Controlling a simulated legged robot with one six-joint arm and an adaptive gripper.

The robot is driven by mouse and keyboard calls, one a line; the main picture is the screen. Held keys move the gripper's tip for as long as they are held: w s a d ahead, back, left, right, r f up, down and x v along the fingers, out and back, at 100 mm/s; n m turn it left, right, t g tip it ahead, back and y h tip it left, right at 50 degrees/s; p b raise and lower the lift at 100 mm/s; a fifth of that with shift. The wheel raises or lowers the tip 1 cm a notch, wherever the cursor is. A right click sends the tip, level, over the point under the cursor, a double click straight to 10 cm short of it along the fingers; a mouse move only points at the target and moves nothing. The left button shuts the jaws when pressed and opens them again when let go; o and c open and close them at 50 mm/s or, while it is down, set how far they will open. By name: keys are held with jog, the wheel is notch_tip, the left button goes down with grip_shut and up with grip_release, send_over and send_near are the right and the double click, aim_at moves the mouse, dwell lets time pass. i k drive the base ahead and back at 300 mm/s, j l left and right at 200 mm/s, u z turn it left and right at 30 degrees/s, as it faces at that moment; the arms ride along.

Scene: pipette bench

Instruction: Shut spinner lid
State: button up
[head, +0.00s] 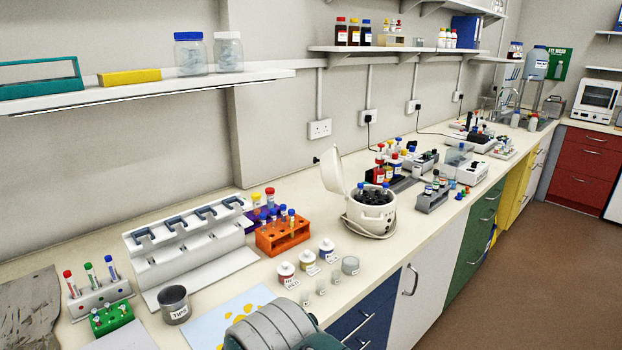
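The spinner (366,222) is a round white machine on the bench, right of the middle of the head view. Its white lid (333,174) is open and stands nearly upright at the left-back side of the body. The dark rotor (371,196) shows in the open top. A grey rounded part of my arm shows at the bottom edge of the view, well in front of the spinner and apart from it. My gripper's fingers are not in view.
An orange tube rack (282,237) stands left of the spinner, and several small labelled pots (286,270) stand in front of it. A grey tube rack (431,203) and bottles stand to its right. A shelf (400,49) hangs above. The bench front edge is close.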

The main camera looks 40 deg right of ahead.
aim_at(332, 168)
jog(key=j+z, duration=0.2)
jog(key=z, duration=0.3)
jog(key=k+j+z, duration=0.1)
jog(key=z, duration=0.4)
jog(key=k+j+z, duration=0.1)
jog(key=j+z, duration=0.15)
jog(key=z, duration=0.25)
jog(key=i+j, duration=0.15)
jog(key=i, duration=0.35)
